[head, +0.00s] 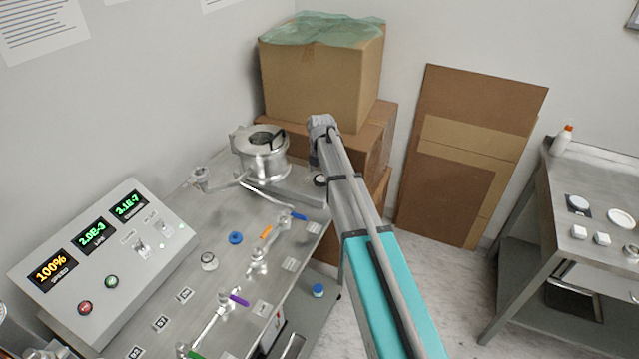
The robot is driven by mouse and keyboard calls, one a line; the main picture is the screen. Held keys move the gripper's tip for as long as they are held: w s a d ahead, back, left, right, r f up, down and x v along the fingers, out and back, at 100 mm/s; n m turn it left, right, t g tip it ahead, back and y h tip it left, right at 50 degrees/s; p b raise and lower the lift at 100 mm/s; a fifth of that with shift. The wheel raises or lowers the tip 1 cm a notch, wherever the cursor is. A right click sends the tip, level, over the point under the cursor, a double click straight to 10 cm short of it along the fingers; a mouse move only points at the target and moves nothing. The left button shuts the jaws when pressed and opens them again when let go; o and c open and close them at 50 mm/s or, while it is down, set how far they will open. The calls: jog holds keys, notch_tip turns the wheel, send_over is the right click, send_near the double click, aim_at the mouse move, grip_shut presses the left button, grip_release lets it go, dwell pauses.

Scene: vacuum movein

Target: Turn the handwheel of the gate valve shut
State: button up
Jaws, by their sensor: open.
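The steel gate valve (298,187) is a flat body under a round steel vessel on the metal bench. A small dark round knob with a pale rim (320,181) sits at its right end and looks like the handwheel; how far it is turned cannot be told. My arm reaches up from the lower right. My gripper (315,150) is small and partly hidden by my wrist, above and close to this knob in the picture. It is open. I see no contact with the knob, but the distance between them is unclear.
The steel vessel (262,157) stands left of my gripper. Cardboard boxes (320,75) are stacked behind. Small valves with coloured levers, a blue knob (236,238) and a control panel (105,255) fill the bench. A side table (560,205) stands at right, with floor between.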

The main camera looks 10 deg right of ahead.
jog(key=shift+f+b, duration=0.45)
jog(key=shift+f, duration=0.25)
jog(key=c, duration=0.9)
jog(key=shift+a, duration=0.3)
jog(key=shift+c, duration=0.5)
jog(key=shift+d, duration=0.2)
